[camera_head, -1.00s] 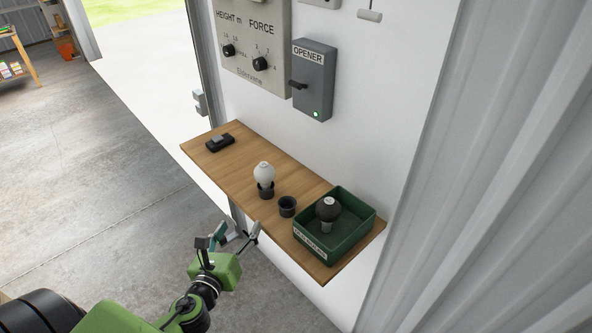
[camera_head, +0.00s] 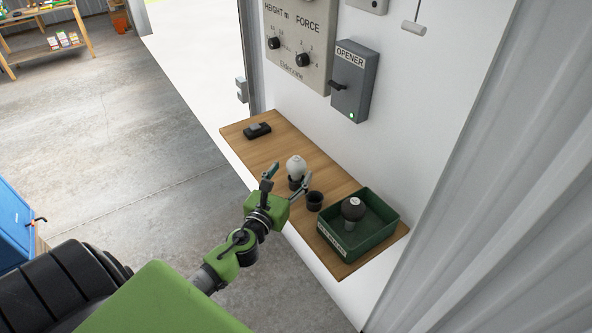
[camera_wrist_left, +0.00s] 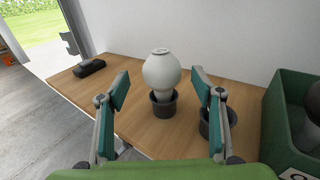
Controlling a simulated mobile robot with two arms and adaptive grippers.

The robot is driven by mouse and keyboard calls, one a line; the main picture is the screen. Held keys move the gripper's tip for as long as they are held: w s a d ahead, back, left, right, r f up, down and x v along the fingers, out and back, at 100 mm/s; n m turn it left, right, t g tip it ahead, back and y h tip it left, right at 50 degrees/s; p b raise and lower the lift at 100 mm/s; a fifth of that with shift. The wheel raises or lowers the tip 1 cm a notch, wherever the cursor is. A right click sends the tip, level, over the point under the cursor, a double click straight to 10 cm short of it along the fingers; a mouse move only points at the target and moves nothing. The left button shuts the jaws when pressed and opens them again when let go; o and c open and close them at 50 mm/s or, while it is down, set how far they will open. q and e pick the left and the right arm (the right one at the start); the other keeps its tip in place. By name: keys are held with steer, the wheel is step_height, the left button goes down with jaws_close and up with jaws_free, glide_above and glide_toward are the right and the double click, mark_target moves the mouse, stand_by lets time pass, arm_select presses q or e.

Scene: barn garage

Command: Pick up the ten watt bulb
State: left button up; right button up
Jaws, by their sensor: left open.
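A white bulb (camera_head: 296,166) stands upright in a small black cup (camera_head: 295,184) on the wooden shelf; any marking on it is too small to read. In the left wrist view the bulb (camera_wrist_left: 161,72) and its cup (camera_wrist_left: 163,110) appear centred between the fingers. My left gripper (camera_head: 289,175) is open and empty, with its fingers pointing toward the bulb. In the left wrist view the left gripper's fingers (camera_wrist_left: 160,88) stand to either side of the bulb, apart from it. A dark bulb (camera_head: 353,208) sits in the green bin. My right gripper is not visible.
An empty black cup (camera_head: 315,200) stands right of the bulb's cup, near the left gripper's right finger. The green bin (camera_head: 385,236) fills the shelf's right end. A small black device (camera_head: 257,131) lies at the shelf's left end. A white wall (camera_head: 340,150) rises behind.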

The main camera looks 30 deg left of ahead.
mark_target(297, 165)
arm_select(q)
steer(key=x, duration=0.4)
steer(key=shift+w+d+r, duration=0.1)
steer(key=shift+w+d, duration=0.05)
steer(key=c, duration=0.9)
steer(key=shift+c, duration=0.2)
